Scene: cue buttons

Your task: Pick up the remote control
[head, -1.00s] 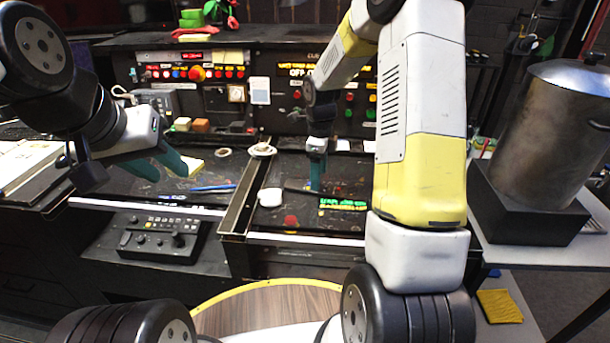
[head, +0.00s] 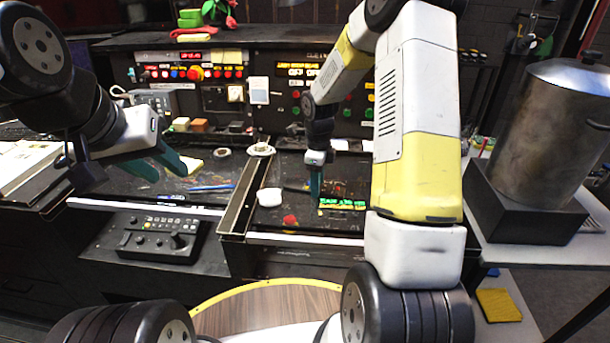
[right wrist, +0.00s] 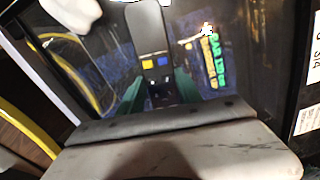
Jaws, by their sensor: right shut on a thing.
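The remote control (right wrist: 150,38) is a long dark grey bar with yellow and blue buttons, seen in the right wrist view. It lies between the two green fingers of my right gripper (right wrist: 159,90), which is shut on it. In the head view my right gripper (head: 316,186) points down at the dark console top, and the remote is hard to make out there. I cannot tell whether the remote still touches the surface. My left gripper (head: 170,171) is open and empty above the left part of the console.
A lit green-and-yellow text strip (head: 342,204) lies right of my right gripper. A white rounded object (head: 270,197) and a red button (head: 290,220) are nearby. A raised metal divider (head: 238,205) splits the console. A large pot (head: 550,130) stands at right.

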